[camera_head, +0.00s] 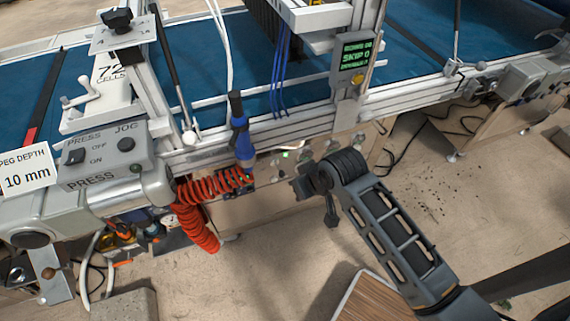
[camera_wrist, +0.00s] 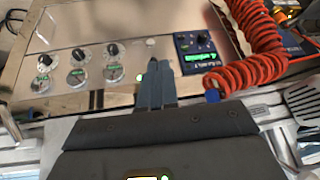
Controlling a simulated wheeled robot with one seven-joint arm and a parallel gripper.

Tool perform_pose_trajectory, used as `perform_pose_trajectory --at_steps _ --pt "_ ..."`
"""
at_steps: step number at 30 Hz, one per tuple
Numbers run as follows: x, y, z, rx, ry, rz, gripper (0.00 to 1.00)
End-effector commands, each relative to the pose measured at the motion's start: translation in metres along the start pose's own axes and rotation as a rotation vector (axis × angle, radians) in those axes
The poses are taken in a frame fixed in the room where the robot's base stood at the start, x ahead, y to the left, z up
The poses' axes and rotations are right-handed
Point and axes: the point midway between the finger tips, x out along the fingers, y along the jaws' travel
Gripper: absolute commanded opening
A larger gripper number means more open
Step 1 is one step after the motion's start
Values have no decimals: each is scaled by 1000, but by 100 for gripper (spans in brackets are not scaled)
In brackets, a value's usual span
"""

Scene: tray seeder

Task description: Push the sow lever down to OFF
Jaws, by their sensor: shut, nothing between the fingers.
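My gripper (camera_wrist: 155,66) is shut and empty in the wrist view, its narrow blue-grey fingers together in front of a pale control panel (camera_wrist: 112,25). In the head view its dark end (camera_head: 302,186) is below the conveyor's front rail, right of the red coiled hose. I cannot pick out a sow lever or its label in either view; the fingers may hide part of the panel. Whether the fingertips touch anything there, I cannot tell. A green light (camera_wrist: 115,73) glows left of the fingers.
Several black knobs (camera_wrist: 78,54) are left of the fingers, and a blue device (camera_wrist: 195,50) is to their right. The red coiled hose (camera_head: 207,187) hangs close by. A grey press box (camera_head: 100,155) with an OFF/ON switch is at left. Open floor lies below right.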

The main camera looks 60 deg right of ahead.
Motion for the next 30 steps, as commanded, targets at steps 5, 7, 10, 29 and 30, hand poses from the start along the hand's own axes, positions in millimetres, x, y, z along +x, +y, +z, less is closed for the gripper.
perform_pose_trajectory --at_steps 5,7,10,29,30 --pt "2 18 -60 87 -140 -3 0" --pt "-1 24 -77 113 -190 -9 0" --pt "-7 31 -96 141 -248 -18 0" --pt "-13 37 -113 166 -313 -32 0" --pt "-10 37 -112 166 -312 -32 0"
